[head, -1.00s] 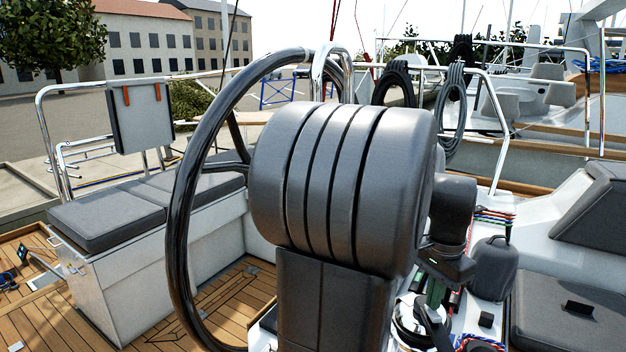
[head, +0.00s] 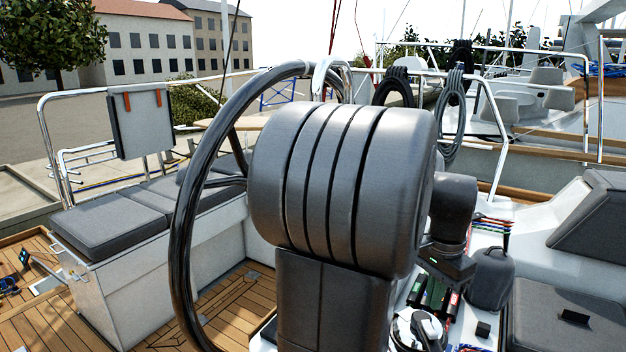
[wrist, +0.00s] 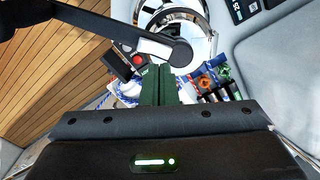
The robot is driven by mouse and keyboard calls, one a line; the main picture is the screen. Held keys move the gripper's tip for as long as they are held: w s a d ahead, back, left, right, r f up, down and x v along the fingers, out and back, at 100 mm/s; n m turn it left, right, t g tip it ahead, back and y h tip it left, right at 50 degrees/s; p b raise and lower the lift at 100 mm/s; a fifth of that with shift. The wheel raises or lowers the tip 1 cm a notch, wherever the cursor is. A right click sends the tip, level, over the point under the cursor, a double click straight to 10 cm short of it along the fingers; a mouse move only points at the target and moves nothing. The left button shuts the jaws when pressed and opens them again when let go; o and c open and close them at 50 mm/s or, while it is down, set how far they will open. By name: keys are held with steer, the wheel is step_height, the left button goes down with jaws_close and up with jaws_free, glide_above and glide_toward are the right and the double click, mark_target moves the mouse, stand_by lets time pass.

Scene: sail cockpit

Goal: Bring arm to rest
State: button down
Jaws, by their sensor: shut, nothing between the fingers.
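My gripper (wrist: 160,88) shows in the wrist view with its two dark green fingers together and nothing between them. The fingers point toward a cluttered surface with a round chrome fitting (wrist: 203,45). In the head view my arm's large grey joint fills the middle. The dark wrist part shows at its lower right, above small black items with green and red ends. The fingers cannot be told apart clearly there.
A black steering wheel (head: 181,230) stands close to the left of my arm. A cushioned bench (head: 108,222) lies beyond it. A dark grey bag-like object (head: 491,280) stands to the right. Wooden decking (head: 235,300) is open at lower left. A red button (wrist: 138,59) shows in the wrist view.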

mark_target(428, 325)
step_height(428, 325, down, 5)
steer(key=b, duration=0.4)
steer(key=shift+f, duration=0.15)
step_height(428, 325, up, 9)
steer(key=p, duration=0.6)
steer(key=shift+f, duration=0.2)
